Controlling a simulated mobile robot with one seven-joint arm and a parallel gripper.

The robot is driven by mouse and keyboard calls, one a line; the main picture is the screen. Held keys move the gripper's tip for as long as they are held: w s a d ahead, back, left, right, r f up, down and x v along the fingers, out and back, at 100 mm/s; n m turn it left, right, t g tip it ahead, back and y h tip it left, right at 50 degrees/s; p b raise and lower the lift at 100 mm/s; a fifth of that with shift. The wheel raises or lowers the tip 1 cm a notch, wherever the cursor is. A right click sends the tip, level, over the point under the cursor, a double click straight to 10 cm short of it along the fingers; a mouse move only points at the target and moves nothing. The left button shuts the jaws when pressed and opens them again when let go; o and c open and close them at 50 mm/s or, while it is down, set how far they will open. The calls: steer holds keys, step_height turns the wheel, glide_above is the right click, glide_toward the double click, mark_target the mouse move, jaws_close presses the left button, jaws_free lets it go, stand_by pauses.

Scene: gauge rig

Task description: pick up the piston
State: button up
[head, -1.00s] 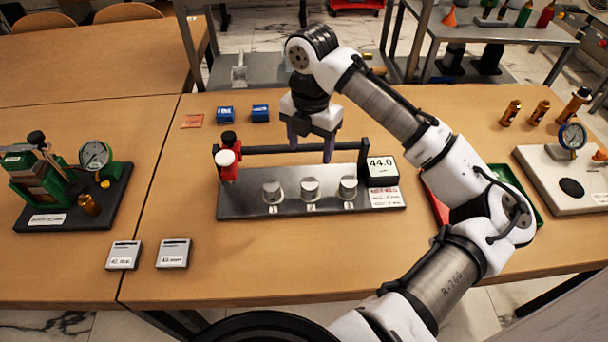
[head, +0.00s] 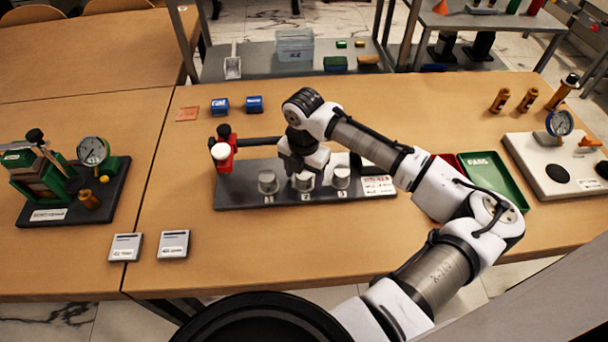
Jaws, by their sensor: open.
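No part is labelled as the piston, and I cannot tell for sure which one it is. Three short silver cylinders stand in a row on the grey metal rig plate (head: 235,192): a left one (head: 268,182), a middle one (head: 304,181) and a right one (head: 340,177), with number labels in front. My gripper (head: 303,168) is open and points down over the plate, at or just behind the middle cylinder. Its fingertips are hard to make out, and I cannot tell whether they touch anything. Several brass-coloured pieces (head: 527,100) stand at the back right.
A red post with a white knob (head: 221,153) and a dark bar (head: 258,142) stand on the rig. A green tray (head: 492,180) lies right of my arm. A green gauge stand (head: 40,180) is left. A white gauge base (head: 535,165) is right. The front table is mostly clear.

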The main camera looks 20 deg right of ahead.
steer(key=shift+f, duration=0.15)
steer(key=c, duration=1.1)
